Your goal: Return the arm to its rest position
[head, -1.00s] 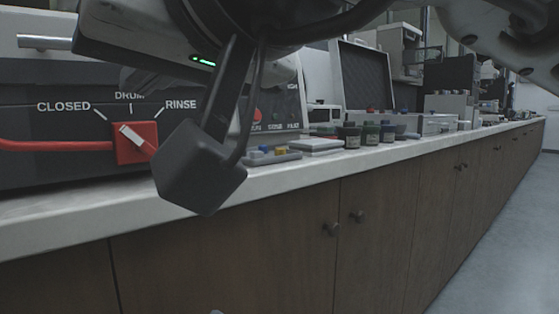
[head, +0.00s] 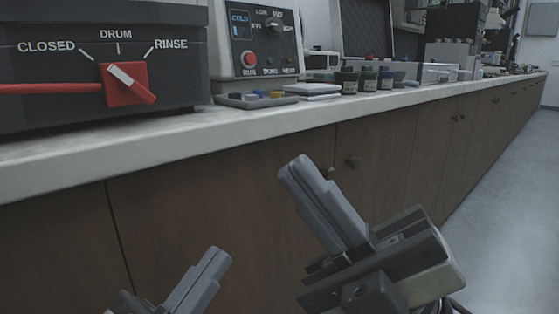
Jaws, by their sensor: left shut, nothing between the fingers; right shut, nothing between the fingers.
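My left gripper (head: 205,277) is low in the head view, in front of the wooden cabinet doors and below the counter edge. Its fingers are together and empty, pointing up and to the right. My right gripper (head: 303,175) is to its right, larger in the view, also in front of the doors. Its fingers are together and empty, pointing up and to the left. Both grippers appear clear of the counter. The arms behind them are mostly out of view.
The pale counter (head: 150,146) runs away to the right above wooden cabinets (head: 230,190). On it stand a dark unit with a red selector knob (head: 119,92) marked closed, drum and rinse, a control box (head: 243,40), a small tray (head: 232,101) and several dark jars (head: 368,79). Floor (head: 505,165) is free at right.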

